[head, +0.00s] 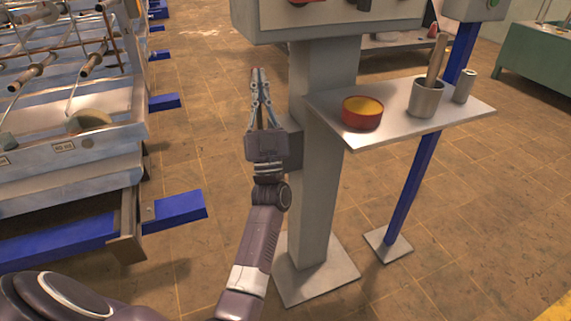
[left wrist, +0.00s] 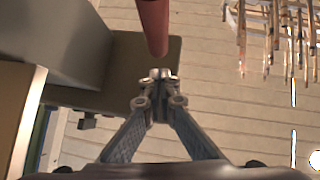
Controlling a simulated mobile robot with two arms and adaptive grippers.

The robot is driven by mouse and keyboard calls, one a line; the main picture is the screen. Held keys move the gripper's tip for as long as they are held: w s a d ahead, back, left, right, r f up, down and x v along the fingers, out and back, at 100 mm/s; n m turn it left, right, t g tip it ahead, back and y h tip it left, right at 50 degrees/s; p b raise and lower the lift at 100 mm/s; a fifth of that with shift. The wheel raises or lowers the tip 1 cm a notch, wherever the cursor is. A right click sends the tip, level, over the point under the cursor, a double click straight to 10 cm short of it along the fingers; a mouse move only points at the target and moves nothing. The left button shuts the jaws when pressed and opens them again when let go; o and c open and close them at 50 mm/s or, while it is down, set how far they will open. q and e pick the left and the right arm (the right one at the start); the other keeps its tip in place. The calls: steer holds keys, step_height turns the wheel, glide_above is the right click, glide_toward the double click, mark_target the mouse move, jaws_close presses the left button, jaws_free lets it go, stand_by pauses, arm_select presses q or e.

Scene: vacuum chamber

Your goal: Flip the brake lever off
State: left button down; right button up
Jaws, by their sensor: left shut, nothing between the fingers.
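My left gripper (head: 258,74) is shut and empty, raised beside the grey post with its fingertips pointing away from me. In the left wrist view, its fingertips (left wrist: 160,74) meet just below the end of a dull red rod (left wrist: 153,28). This rod looks like the lever's handle; its other end runs out of the picture. A small gap seems to show between the rod and fingertips, but contact cannot be told. In the head view the rod cannot be made out. My right gripper is not in view.
The grey post (head: 318,165) carries a control box (head: 325,22) and a shelf (head: 395,130) with a red bowl (head: 362,112), a metal cup (head: 425,98) and a small cylinder (head: 463,86). A metal rack (head: 75,160) stands left. Floor between rack and post is clear.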

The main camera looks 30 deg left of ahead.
arm_select(q)
steer(key=shift+w+a+r+n+g+p, duration=0.15)
steer(key=shift+w+a+n+g+p, duration=0.15)
steer(key=shift+w+a+g+p, duration=0.35)
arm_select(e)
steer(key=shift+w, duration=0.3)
arm_select(q)
steer(key=shift+s, duration=0.15)
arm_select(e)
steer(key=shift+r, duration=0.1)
